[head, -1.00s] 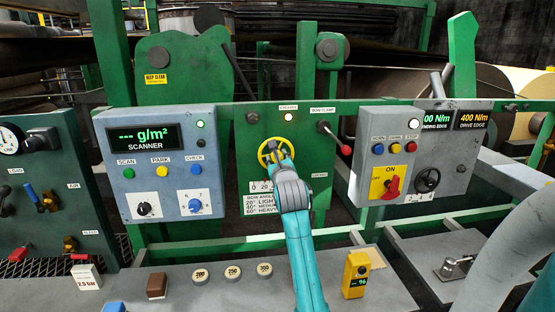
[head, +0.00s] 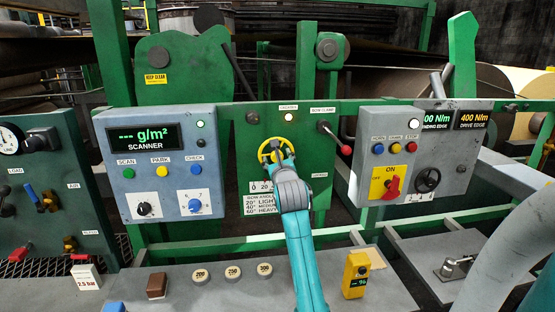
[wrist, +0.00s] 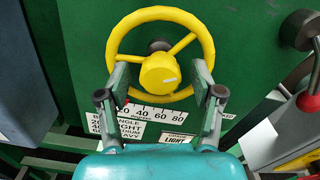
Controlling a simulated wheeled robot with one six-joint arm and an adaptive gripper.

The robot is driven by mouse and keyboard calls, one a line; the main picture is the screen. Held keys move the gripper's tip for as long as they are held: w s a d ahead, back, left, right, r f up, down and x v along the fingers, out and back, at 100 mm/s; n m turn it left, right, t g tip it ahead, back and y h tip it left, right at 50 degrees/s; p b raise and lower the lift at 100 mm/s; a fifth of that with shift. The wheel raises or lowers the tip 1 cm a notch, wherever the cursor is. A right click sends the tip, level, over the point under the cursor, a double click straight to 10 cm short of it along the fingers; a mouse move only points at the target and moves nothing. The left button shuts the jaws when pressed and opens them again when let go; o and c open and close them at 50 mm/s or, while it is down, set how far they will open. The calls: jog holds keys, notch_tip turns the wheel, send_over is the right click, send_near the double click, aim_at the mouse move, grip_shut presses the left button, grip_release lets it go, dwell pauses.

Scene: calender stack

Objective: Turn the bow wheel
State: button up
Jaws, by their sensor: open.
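The bow wheel (wrist: 160,74) is a yellow handwheel with three spokes and a hub on the green panel. My gripper (wrist: 158,90) is open in the wrist view, one finger on each side of the hub. I cannot tell whether the fingers touch the wheel. A number scale (wrist: 150,112) sits below the wheel, partly hidden by my fingers. In the head view my gripper (head: 277,154) is in front of the wheel.
A red-knobbed bow clamp lever (head: 345,149) stands right of the wheel. The grey scanner box (head: 130,207) is at left and a grey switch box (head: 366,165) at right. A shelf (head: 235,297) in front holds weights and a yellow meter (head: 356,274).

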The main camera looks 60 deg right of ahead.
jog(key=v, duration=1.2)
